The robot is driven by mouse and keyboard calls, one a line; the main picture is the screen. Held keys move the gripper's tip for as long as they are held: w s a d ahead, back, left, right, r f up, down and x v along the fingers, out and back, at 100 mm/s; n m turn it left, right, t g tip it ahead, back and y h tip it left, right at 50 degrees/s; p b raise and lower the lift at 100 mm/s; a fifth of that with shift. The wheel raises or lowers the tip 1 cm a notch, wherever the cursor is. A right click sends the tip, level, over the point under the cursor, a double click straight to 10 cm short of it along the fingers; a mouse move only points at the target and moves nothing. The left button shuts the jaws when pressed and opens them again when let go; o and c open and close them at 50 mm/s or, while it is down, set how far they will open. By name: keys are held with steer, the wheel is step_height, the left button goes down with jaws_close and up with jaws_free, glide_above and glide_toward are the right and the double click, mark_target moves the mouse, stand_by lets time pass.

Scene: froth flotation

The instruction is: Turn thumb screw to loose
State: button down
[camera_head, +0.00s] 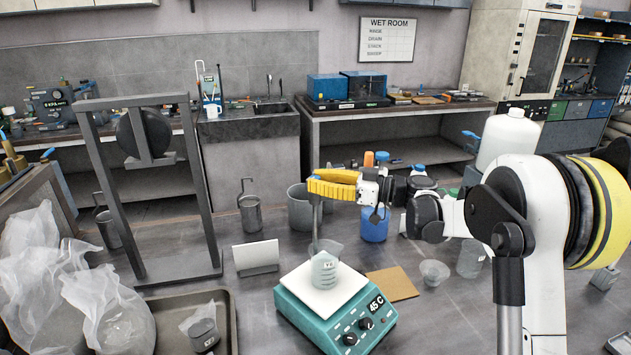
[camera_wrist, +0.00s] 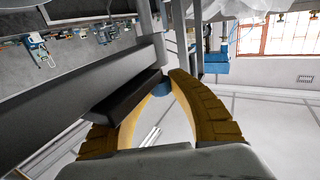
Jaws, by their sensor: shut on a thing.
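My gripper (camera_head: 313,185) has yellow fingers and reaches in from the right, above the teal hotplate (camera_head: 300,312). Its fingertips are shut on a small blue thumb screw (camera_wrist: 162,88), seen between them in the wrist view. In the head view the fingers mostly hide the screw. A thin grey upright rod (camera_head: 315,218) stands just below the fingertips, behind a beaker (camera_head: 324,270) on the hotplate's white top. In the wrist view, grey bars lie right beside the screw. How far the screw is turned cannot be told.
The hotplate display reads 45 C. A dark metal frame (camera_head: 207,190) is at left, with a tray (camera_head: 232,322) and clear bags (camera_head: 115,310) in front.

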stand_by(0.4)
steer(key=c, duration=1.2)
jaws_free()
steer(key=v, duration=1.2)
